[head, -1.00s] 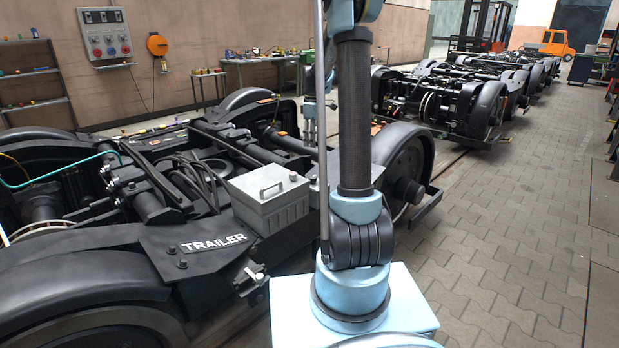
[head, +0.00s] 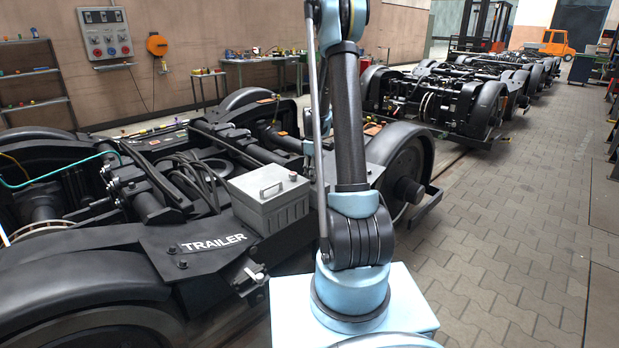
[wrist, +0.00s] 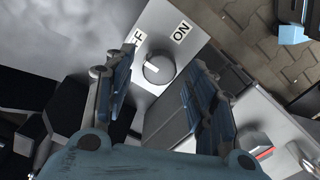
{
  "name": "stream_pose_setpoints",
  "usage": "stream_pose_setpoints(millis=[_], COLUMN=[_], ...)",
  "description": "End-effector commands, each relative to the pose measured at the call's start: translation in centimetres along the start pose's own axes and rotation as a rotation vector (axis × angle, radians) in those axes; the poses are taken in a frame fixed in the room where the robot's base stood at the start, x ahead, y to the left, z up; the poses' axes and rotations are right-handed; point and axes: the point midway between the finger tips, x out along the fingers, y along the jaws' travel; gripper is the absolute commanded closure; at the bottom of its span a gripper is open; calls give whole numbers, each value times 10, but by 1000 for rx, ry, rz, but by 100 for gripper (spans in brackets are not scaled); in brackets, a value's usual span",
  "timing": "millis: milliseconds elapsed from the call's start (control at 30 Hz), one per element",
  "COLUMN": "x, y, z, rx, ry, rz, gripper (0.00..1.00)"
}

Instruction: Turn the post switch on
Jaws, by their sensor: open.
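The post switch has a grey plate (wrist: 176,15) with a round knob (wrist: 158,69) in the wrist view. A white mark on the knob points roughly up and left, towards the partly hidden OFF label (wrist: 136,38). The ON label (wrist: 181,32) is clear, up and right of the knob. My gripper (wrist: 160,73) is open, one finger left and one right of the knob. I see gaps beside the knob; depth and contact are hard to judge. In the head view my arm hides the switch, and I cannot make out the gripper's fingers.
A black bogie frame marked TRAILER (head: 213,243) fills the left of the head view, with a grey handled box (head: 270,203) on it. More bogies (head: 450,105) stand behind. The paved floor on the right (head: 500,230) is clear. A control panel (head: 106,35) hangs on the wall.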

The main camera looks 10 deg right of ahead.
Motion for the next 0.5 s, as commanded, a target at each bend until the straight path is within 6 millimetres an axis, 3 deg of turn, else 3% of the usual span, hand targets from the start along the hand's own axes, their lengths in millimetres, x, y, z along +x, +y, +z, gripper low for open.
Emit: stream_pose_setpoints(millis=[200,500], x=[14,15], y=[0,0], z=[0,0], rx=[0,0], ry=[0,0], rz=[0,0], gripper=[49,49])
